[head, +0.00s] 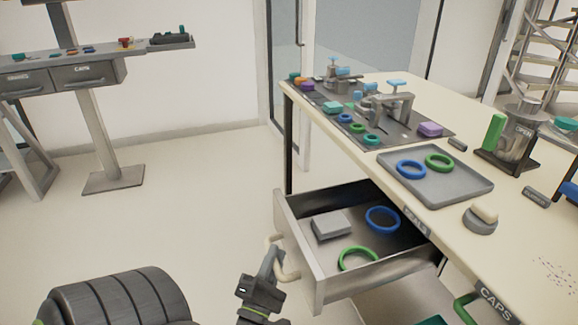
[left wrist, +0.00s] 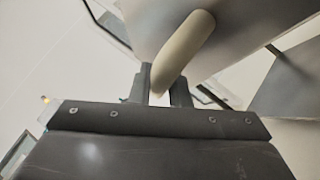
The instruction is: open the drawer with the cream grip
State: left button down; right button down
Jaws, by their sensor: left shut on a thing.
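The drawer (head: 317,277) with the cream grip stands pulled out from under the cream table, on its left side. The cream grip (head: 291,275) is on the drawer's front; it also shows in the left wrist view (left wrist: 184,48). My left gripper (head: 272,262) is shut on the cream grip, whose end sits between the two fingers in the left wrist view (left wrist: 167,88). Inside the drawer lie a blue ring (head: 382,220), a green ring (head: 358,258) and a grey block (head: 331,226). My right gripper is not in view.
The table (head: 345,92) carries a grey tray (head: 470,186) with two rings, a dark mat with fixtures, and a metal canister (head: 518,133). A green grip (head: 466,308) is below the CAPS label.

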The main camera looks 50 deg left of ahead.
pick_arm(q)
jog(key=shift+s+a, duration=0.2)
jog(key=shift+s, duration=0.15)
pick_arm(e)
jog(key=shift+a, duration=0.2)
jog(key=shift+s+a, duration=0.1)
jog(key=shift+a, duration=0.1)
pick_arm(q)
jog(key=c, duration=1.6)
grip_release()
jog(key=shift+c, duration=0.2)
jog(key=shift+s+f, duration=0.1)
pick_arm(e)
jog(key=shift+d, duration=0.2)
